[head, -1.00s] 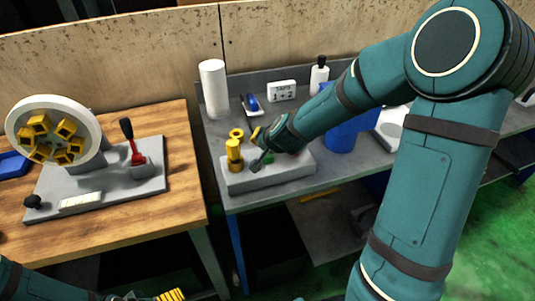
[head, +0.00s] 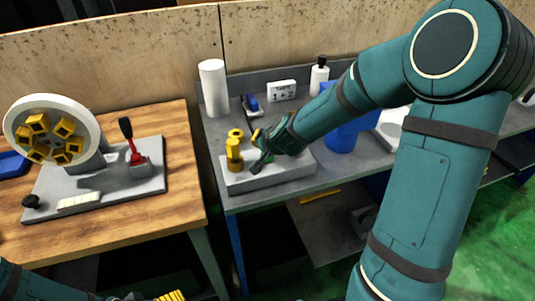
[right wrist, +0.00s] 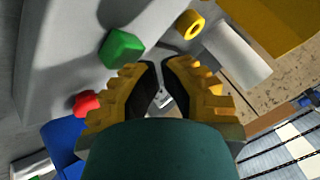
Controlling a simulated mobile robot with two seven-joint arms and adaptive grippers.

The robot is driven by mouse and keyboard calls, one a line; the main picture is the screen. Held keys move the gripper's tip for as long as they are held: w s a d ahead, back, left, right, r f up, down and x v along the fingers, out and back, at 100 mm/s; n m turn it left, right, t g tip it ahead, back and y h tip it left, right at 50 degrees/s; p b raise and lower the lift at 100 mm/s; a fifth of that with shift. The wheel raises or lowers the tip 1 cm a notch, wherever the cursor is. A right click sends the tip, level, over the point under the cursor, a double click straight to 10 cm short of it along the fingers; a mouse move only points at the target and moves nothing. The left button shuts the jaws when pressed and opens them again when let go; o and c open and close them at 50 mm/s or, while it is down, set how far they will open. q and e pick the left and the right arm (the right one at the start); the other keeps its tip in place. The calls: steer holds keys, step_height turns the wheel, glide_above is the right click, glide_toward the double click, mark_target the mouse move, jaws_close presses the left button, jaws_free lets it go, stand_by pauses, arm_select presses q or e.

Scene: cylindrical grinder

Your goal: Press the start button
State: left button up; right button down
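The green button (right wrist: 121,48) sits on a grey block (head: 245,181) on the grey bench, with a red button (right wrist: 86,103) beside it in the right wrist view. No lettering is legible on either button. My right gripper (head: 257,152) is just above the block in the head view and covers part of its top. My left gripper (head: 152,297) is cut off at the bottom edge.
A white roll (head: 213,88), a sign (head: 282,91), a bottle (head: 319,75) and a blue container (head: 341,135) stand around. A wheel fixture (head: 52,105) is on the wooden table.

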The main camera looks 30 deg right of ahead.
steer(key=shift+f+b, duration=0.55)
steer(key=shift+f, duration=0.05)
stand_by(0.6)
steer(key=shift+r, duration=0.1)
steer(key=shift+r+p, duration=0.95)
steer(key=shift+p, duration=0.05)
step_height(320, 180, up, 5)
steer(key=p, duration=0.5)
steer(key=shift+f, duration=0.1)
stand_by(0.7)
